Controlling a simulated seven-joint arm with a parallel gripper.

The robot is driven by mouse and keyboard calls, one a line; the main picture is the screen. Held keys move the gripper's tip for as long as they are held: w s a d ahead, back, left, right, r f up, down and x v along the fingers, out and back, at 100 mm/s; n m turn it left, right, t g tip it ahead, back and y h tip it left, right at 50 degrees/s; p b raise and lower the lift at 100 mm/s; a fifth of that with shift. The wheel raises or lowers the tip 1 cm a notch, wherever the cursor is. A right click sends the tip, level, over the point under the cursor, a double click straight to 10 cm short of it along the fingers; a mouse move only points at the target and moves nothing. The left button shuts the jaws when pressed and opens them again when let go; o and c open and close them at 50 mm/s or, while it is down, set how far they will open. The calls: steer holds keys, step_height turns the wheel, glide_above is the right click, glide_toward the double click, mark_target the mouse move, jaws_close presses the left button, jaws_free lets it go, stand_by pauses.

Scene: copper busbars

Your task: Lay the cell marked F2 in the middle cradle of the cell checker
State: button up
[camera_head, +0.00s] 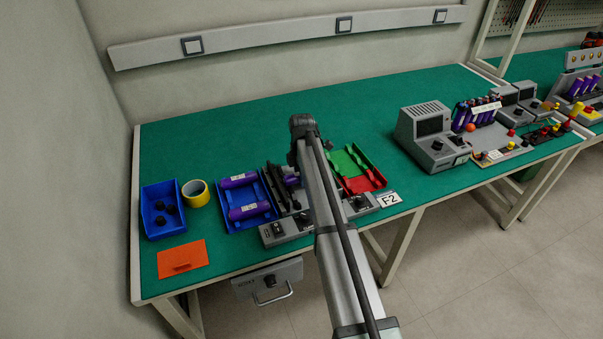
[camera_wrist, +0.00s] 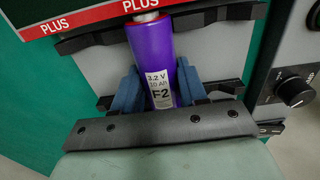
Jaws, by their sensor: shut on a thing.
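The purple cell marked F2 (camera_wrist: 150,55) lies lengthwise between the blue fingers of my gripper (camera_wrist: 157,88), which is shut on it. Its label reads 3.2 V and F2, and its metal end points towards the strip printed PLUS (camera_wrist: 100,25). The cell is over the grey cell checker (camera_wrist: 92,70), in line with a gap between black cradle pieces (camera_wrist: 220,14). I cannot tell whether it touches the cradle. In the head view the checker (camera_head: 293,229) is partly hidden by my arm, and a purple end shows beside the arm (camera_head: 291,181). My gripper is hidden there.
A blue tray (camera_head: 228,221) left of the checker holds purple cells (camera_head: 249,211). A green and red tray (camera_head: 373,171) stands to the right, near an F2 card (camera_head: 389,199). A blue bin (camera_head: 162,228), yellow tape (camera_head: 196,193) and orange plate (camera_head: 181,259) are at left.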

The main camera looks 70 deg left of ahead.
steer(key=shift+f, duration=0.35)
stand_by(0.4)
steer(key=o, duration=1.2)
steer(key=shift+o, duration=0.2)
steer(key=shift+r, duration=0.1)
steer(key=shift+r, duration=3.4)
